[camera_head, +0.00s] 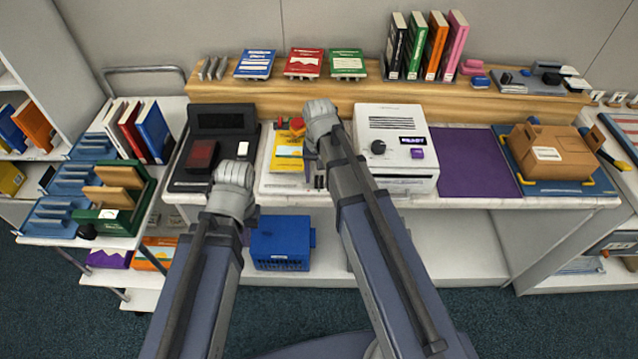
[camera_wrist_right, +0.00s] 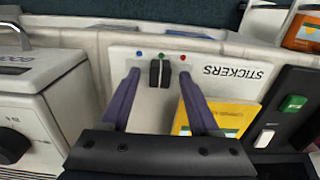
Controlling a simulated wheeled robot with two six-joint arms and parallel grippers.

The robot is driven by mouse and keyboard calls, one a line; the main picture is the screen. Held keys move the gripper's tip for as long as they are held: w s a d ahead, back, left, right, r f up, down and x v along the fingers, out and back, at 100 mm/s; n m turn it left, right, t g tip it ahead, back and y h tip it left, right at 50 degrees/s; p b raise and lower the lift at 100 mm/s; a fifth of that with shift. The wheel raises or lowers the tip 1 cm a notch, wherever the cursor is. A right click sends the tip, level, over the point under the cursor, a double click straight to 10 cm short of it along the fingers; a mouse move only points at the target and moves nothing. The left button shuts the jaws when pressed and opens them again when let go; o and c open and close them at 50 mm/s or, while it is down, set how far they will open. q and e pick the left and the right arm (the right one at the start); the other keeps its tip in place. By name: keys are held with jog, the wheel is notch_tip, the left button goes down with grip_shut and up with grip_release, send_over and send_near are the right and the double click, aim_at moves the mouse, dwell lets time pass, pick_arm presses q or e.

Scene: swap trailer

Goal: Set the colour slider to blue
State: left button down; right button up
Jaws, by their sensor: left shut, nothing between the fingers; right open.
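The black colour slider (camera_wrist_right: 160,73) sits on the white sticker station panel. It stands in line with the green dot (camera_wrist_right: 161,55), the middle of three. The blue dot (camera_wrist_right: 138,54) is to its left and the red dot (camera_wrist_right: 183,57) to its right in the right wrist view. My right gripper (camera_wrist_right: 159,82) is open, with one finger on each side of the slider and gaps between. In the head view my right arm partly hides the panel. My left gripper (camera_head: 242,150) is shut and empty, in front of the black device.
A yellow booklet (camera_head: 287,150) lies on the sticker station. A purple mat (camera_head: 475,165) is bare.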

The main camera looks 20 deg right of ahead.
jog(key=shift+f, duration=0.35)
grip_shut()
dwell(0.3)
dwell(0.9)
